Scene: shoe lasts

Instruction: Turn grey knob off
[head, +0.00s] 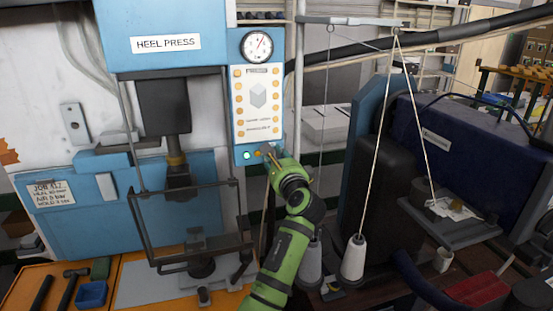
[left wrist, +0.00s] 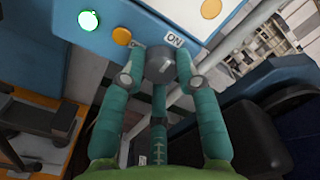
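The grey knob (left wrist: 160,66) is on the lower edge of the press's control panel, in the left wrist view. An "ON" label (left wrist: 174,40) is at its upper right. A second label on its left is mostly hidden by a finger. My left gripper (left wrist: 161,54) has its teal fingers on both sides of the knob, tips close against it, and looks shut on it. In the head view, my left gripper (head: 268,152) reaches the panel's lower right corner and hides the knob. My right gripper is in neither view.
The control panel (head: 258,128) has a gauge (head: 257,46), several orange buttons and a lit green lamp (left wrist: 89,20). The heel press (head: 165,30) with its wire guard stands on the left.

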